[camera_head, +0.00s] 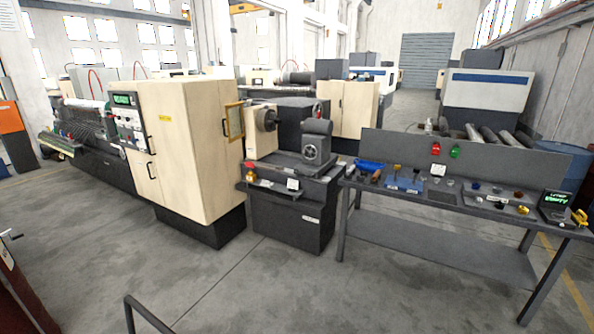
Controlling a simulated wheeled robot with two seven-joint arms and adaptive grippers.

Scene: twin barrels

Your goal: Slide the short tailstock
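The short tailstock looks to be the dark grey block (317,142) with a round handwheel on its near face. It sits upright on the small lathe (293,215), towards the right end of its bed. The beige headstock (261,133) with a dark round chuck stands to its left, with a gap between them. A red-topped button (249,172) and a small white label (293,184) are on the front ledge below. Neither of my grippers is in view.
A large beige machine cabinet (192,150) stands left of the lathe. A grey workbench (440,245) with several small parts and a small display (556,201) stands close on the right. Grey floor (240,285) lies open in front. A dark bent rail (145,312) shows at the bottom.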

